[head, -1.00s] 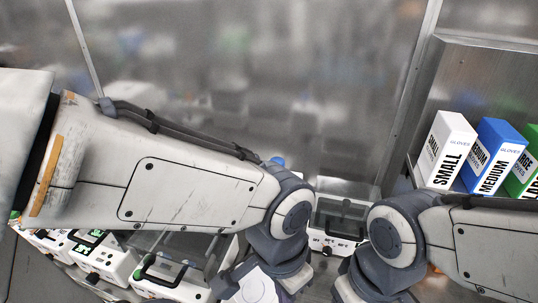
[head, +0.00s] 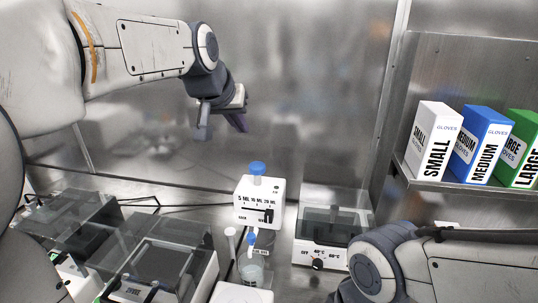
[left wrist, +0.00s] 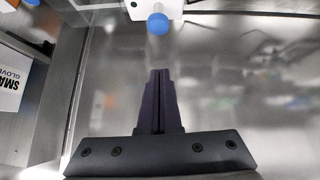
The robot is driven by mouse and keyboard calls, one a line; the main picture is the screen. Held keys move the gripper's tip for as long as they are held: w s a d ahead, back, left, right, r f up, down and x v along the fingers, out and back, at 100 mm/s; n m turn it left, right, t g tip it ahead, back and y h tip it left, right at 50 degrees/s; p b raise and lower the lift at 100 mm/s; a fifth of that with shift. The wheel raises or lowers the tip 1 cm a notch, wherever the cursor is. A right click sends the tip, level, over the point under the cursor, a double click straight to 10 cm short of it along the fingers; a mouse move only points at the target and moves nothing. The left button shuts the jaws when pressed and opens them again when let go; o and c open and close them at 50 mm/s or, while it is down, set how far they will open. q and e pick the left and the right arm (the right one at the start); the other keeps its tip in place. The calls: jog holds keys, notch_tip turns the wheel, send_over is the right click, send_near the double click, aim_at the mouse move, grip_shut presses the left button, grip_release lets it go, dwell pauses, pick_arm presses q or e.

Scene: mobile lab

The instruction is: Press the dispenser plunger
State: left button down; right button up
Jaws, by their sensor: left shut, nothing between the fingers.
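The dispenser (head: 252,212) is a white box with volume markings and a slider on its front. Its blue plunger cap (head: 257,168) stands upright on top. My left gripper (head: 221,128) hangs above and to the left of the cap, apart from it, against the steel back wall. In the left wrist view its dark fingers (left wrist: 158,72) are together with nothing between them. The blue cap (left wrist: 157,24) shows there beyond the fingertips, with the white body (left wrist: 150,6) cut off at the top edge. My right gripper is out of view; only its arm shows.
A hot plate with a dial (head: 321,251) stands right of the dispenser. A bottle with a blue tip (head: 252,268) stands in front. Clear-lidded instruments (head: 165,262) fill the lower left. Glove boxes (head: 482,150) sit on the right shelf. Space above the dispenser is clear.

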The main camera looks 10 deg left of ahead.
pick_arm(q)
jog(key=p, duration=0.1)
send_over(254, 169)
jog(key=f, duration=0.7)
jog(key=shift+w+a, duration=0.1)
jog(key=shift+a, duration=0.1)
notch_tip(254, 169, down, 4)
jog(key=shift+w+d+r+p, duration=0.1)
jog(key=shift+d+r+p, duration=0.05)
jog(key=shift+r+p, duration=0.15)
jog(key=shift+f, duration=0.5)
notch_tip(254, 169, down, 4)
jog(key=b, duration=0.3)
jog(key=shift+r, duration=0.1)
